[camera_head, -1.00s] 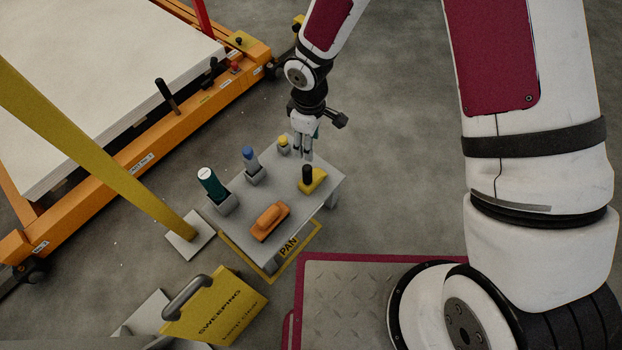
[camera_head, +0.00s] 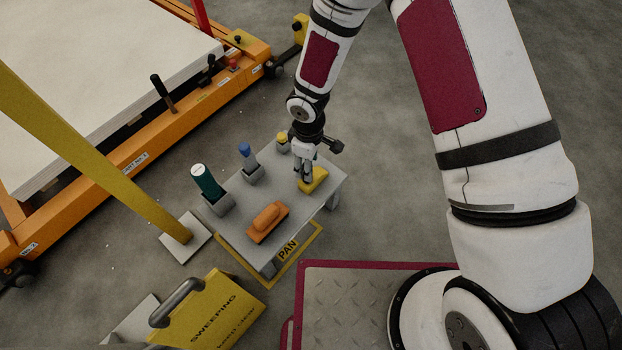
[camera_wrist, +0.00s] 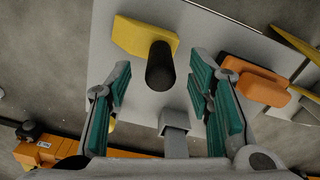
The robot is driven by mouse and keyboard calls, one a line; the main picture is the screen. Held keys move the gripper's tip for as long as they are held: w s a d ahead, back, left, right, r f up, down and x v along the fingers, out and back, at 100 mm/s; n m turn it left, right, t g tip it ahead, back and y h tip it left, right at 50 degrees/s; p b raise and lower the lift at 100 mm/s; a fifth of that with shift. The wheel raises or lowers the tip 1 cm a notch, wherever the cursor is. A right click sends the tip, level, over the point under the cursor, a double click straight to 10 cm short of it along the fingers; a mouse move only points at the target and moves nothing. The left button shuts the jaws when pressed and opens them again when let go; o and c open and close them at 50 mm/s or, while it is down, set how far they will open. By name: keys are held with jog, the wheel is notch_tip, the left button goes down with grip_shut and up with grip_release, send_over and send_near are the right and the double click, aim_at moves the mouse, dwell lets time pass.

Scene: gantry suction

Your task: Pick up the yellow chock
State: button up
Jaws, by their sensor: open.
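The yellow chock (camera_head: 314,181) sits on the small grey table (camera_head: 234,238). In the wrist view the yellow chock (camera_wrist: 137,35) has a black upright handle (camera_wrist: 160,68) that stands between my two green-padded fingers, toward their tips. My gripper (camera_head: 305,180) is above the chock in the head view and hides part of it and its handle. My gripper (camera_wrist: 160,85) is open in the wrist view, with clear gaps on both sides of the handle. I cannot tell whether the fingers reach down around it.
An orange block (camera_head: 267,221) lies on the table near the chock. A green bottle (camera_head: 207,182), a blue-topped item (camera_head: 246,155) and a yellow-topped item (camera_head: 283,138) stand in grey holders along the left edge. A yellow post (camera_head: 120,180) and yellow sweeping sign (camera_head: 212,312) stand nearby.

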notch_tip(320, 180, down, 3)
jog(key=shift+r+b, duration=0.1)
jog(key=shift+b, duration=0.4)
jog(key=shift+r, duration=0.1)
grip_shut()
